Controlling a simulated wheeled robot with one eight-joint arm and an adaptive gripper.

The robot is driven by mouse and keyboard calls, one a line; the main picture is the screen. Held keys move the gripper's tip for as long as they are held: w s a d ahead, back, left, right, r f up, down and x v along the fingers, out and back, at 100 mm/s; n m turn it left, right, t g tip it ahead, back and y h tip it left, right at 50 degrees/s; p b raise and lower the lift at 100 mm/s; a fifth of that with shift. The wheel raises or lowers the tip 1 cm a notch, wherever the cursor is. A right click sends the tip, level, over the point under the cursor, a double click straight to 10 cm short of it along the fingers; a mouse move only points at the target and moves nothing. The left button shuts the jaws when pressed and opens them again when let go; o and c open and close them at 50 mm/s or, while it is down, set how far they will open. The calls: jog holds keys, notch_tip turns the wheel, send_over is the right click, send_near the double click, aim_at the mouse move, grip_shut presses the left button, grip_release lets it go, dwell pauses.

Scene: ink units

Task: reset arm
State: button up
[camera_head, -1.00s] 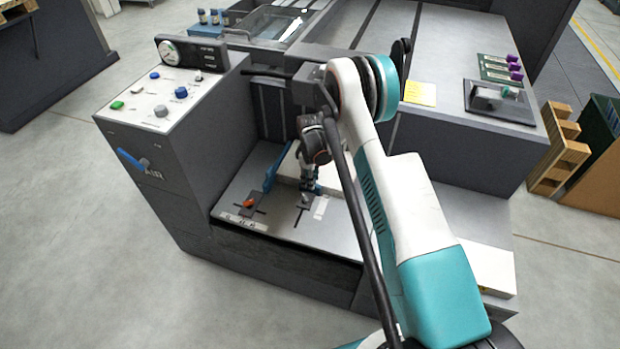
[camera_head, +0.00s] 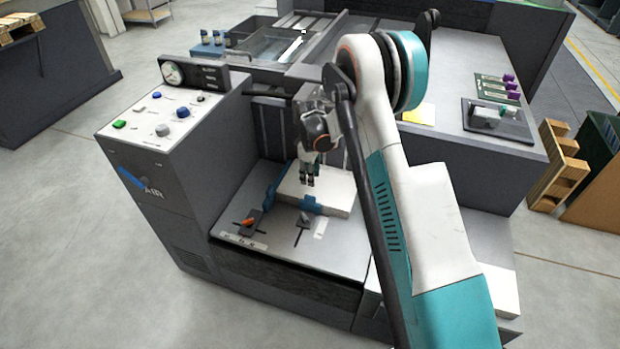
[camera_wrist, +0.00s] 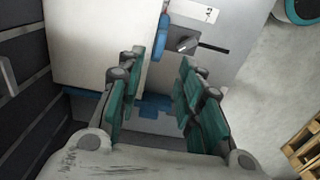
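My gripper (camera_head: 307,182) hangs at the end of my arm over the machine's lower deck, above a white paper stack (camera_head: 325,188). In the wrist view, my gripper (camera_wrist: 160,105) has its two green-padded fingers apart with nothing between them. The paper stack (camera_wrist: 95,45) lies below and left of the fingers there. A grey lever knob (camera_wrist: 186,43) in a slot sits beyond the fingertips. In the head view this grey knob (camera_head: 303,218) stands in front of the stack, apart from my gripper, beside an orange-tipped knob (camera_head: 249,223).
Blue guides (camera_head: 312,206) edge the stack. A control panel (camera_head: 160,115) with buttons and a gauge (camera_head: 172,73) stands to the left. A grey machine top (camera_head: 455,85) with a small fixture (camera_head: 495,120) is behind right. Open floor (camera_head: 60,230) lies at left.

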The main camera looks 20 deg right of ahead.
dwell(0.4)
jog(key=s+a+r+m+t, duration=0.15)
jog(key=s+r, duration=0.25)
jog(key=r, duration=0.5)
jog(key=s+r+m+t, duration=0.1)
jog(key=s+r+m, duration=0.1)
jog(key=s+r, duration=0.45)
jog(key=s+r+m+t, duration=0.1)
jog(key=s+r, duration=0.1)
jog(key=r, duration=0.9)
jog(key=s+r+m+t, duration=0.2)
jog(key=s+m, duration=0.1)
jog(key=s, duration=0.9)
jog(key=s+a+r+m+t, duration=0.1)
jog(key=s+r+m, duration=0.1)
jog(key=s, duration=1)
jog(key=shift+s+a+r+m+t, duration=0.25)
jog(key=shift+r+m+t, duration=0.1)
jog(key=shift+m, duration=0.3)
jog(key=shift+w+r, duration=0.1)
